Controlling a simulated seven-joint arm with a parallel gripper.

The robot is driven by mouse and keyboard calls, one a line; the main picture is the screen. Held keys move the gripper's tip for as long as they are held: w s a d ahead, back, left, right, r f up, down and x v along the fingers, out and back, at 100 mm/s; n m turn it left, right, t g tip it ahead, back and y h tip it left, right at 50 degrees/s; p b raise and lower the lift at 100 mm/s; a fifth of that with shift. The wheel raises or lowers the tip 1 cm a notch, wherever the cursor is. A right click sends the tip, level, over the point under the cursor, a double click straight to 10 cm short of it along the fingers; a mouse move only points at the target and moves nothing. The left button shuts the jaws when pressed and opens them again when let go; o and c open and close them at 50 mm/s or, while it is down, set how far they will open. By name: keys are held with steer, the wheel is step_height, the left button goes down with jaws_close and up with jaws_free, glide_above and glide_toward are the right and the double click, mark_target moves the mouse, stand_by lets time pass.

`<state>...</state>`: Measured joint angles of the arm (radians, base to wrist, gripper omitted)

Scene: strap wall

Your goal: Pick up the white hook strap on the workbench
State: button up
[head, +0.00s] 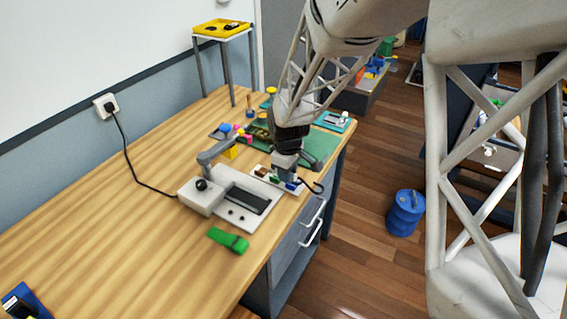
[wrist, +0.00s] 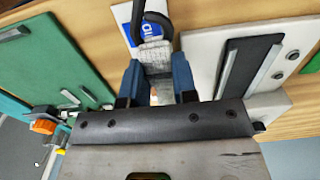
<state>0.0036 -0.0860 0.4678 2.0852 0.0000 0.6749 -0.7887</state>
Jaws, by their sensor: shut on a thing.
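My gripper (head: 287,178) is over the right side of the workbench (head: 130,235), low above a small white plate (head: 263,176) that bears small coloured pieces. In the wrist view the two blue fingers of my gripper (wrist: 157,82) are shut on a pale grey-white, speckled piece, which I take for the white hook strap (wrist: 155,56). A black loop (wrist: 150,20) rises from its far end. The fingers hide the sides of the strap. I cannot tell whether it still touches the plate.
A white device with a dark slot (head: 215,197) stands just left of my gripper. A green strap (head: 228,240) lies in front of it. Green mats (head: 320,146) lie behind. The bench's right edge is close, with drawers below.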

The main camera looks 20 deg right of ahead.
steer(key=shift+s+r, duration=0.15)
steer(key=shift+s, duration=1.2)
steer(key=shift+s+r, duration=0.1)
steer(key=shift+s, duration=1.2)
